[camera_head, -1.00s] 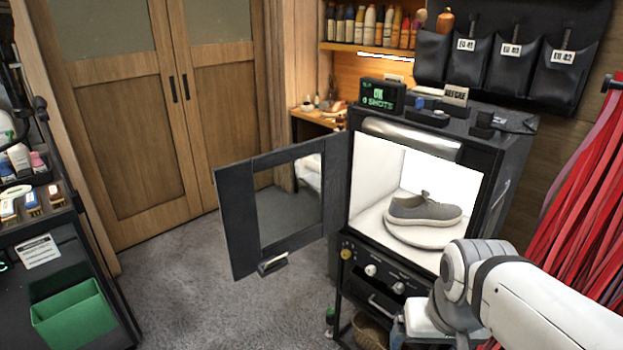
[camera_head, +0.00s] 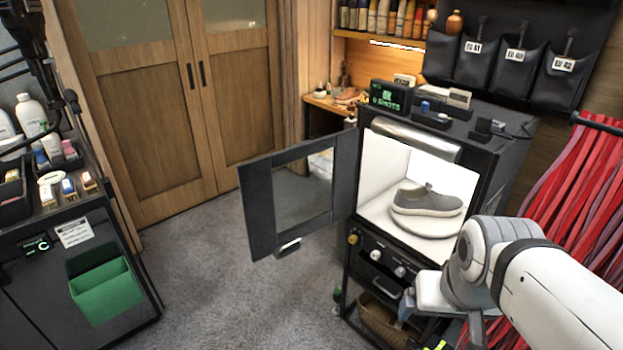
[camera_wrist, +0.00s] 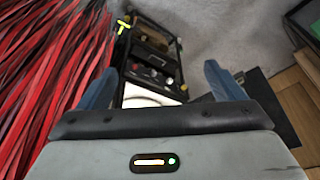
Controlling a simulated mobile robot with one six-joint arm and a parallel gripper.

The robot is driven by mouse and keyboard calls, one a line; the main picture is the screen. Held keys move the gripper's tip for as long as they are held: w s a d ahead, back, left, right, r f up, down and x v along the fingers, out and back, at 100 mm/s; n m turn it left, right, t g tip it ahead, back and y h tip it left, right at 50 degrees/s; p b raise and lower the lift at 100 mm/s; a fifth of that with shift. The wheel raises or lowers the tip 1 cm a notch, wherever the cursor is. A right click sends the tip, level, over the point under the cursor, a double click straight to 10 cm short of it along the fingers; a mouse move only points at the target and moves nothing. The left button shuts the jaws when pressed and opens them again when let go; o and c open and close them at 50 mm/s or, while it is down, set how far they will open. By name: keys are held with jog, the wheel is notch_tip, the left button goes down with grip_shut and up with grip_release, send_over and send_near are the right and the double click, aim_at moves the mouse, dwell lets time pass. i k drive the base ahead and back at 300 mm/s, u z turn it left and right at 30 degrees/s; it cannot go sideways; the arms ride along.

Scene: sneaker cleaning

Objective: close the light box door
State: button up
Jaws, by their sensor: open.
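The light box (camera_head: 425,135) is a black cabinet with a lit white inside. Its black-framed door (camera_head: 262,210) with a clear window stands wide open to the left, hinged at the box's left side. The door handle (camera_head: 288,247) is low on the door. A grey sneaker (camera_head: 428,200) rests on a round white turntable (camera_head: 420,222) inside. In the wrist view, my gripper (camera_wrist: 160,70) is open, its two blue-grey fingers spread with nothing visible between them. The box (camera_wrist: 150,75) shows beyond the fingers. My arm is to the right of the door, in front of the box.
A shelf with knobs (camera_head: 400,270) and a basket (camera_head: 380,320) are below the box. Red straps (camera_head: 575,190) hang at right. A cart with a green bin (camera_head: 105,290) stands at left. Grey carpet (camera_head: 210,270) lies open between cart and door.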

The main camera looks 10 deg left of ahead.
aim_at(254, 177)
jog(key=z, duration=0.25)
jog(key=k, duration=0.4)
jog(key=u, duration=2.5)
jog(key=i, duration=2.9)
jog(key=z, duration=3.15)
jog(key=k, duration=0.15)
jog(key=z, duration=0.4)
